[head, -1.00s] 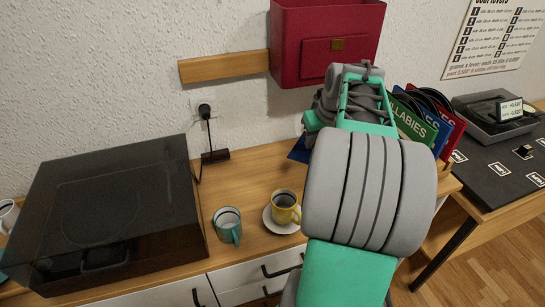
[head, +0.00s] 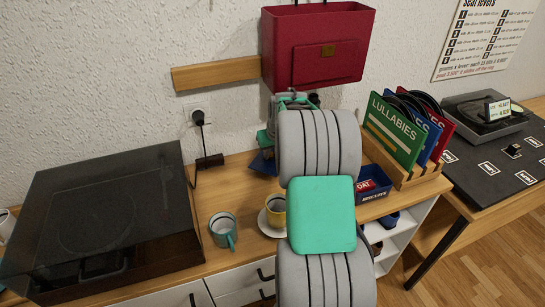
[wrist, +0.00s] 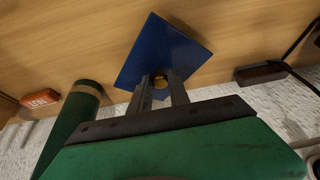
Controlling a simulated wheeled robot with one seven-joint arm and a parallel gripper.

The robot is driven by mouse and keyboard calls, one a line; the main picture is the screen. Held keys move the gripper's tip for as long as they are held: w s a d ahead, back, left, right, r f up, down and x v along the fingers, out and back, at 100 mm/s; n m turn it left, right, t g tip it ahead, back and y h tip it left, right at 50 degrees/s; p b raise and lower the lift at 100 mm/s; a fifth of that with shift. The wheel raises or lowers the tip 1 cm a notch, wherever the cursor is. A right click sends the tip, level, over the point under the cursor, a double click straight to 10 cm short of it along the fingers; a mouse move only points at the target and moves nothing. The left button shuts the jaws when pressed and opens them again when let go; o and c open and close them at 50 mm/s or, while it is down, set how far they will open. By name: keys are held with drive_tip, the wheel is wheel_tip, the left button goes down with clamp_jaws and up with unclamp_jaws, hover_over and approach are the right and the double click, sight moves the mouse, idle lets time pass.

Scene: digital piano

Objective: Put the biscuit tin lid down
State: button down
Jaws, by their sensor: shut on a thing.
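My gripper (wrist: 161,86) is shut on the knob in the wrist view. The lid is over the wooden sideboard top; I cannot tell whether it touches it. In the head view only a blue corner of the lid (head: 263,164) shows left of my arm, and my fingers are hidden behind the arm. The open blue biscuit tin (head: 372,197) stands on the sideboard to the right of my arm, with a red packet (head: 366,186) in it.
A yellow cup (head: 276,208) on a saucer and a teal mug (head: 223,230) stand in front. A black adapter (wrist: 262,72) with a cable is beside the lid. A dark-lidded turntable (head: 110,215) is left, a record rack (head: 415,175) right. A green cylinder (wrist: 75,125) stands near my gripper.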

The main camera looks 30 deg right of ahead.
drive_tip(key=shift+s+f, duration=0.1)
drive_tip(key=shift+f, duration=1.2)
drive_tip(key=c, duration=1.2)
unclamp_jaws()
drive_tip(key=shift+c, duration=0.2)
drive_tip(key=shift+s+r, duration=0.1)
drive_tip(key=shift+r, duration=0.5)
drive_tip(key=a+v, duration=0.1)
drive_tip(key=v, duration=1)
drive_tip(key=s+a+r+n, duration=0.1)
drive_tip(key=s+a, duration=0.2)
drive_tip(key=a, duration=0.4)
drive_tip(key=s+a, duration=0.3)
drive_tip(key=a, duration=0.5)
drive_tip(key=s+a+f+n+g+y, duration=0.1)
drive_tip(key=s+a+f, duration=0.3)
drive_tip(key=s+a, duration=0.7)
drive_tip(key=shift+s+n+g, duration=0.3)
drive_tip(key=shift+s+n, duration=0.2)
drive_tip(key=shift+s, duration=0.45)
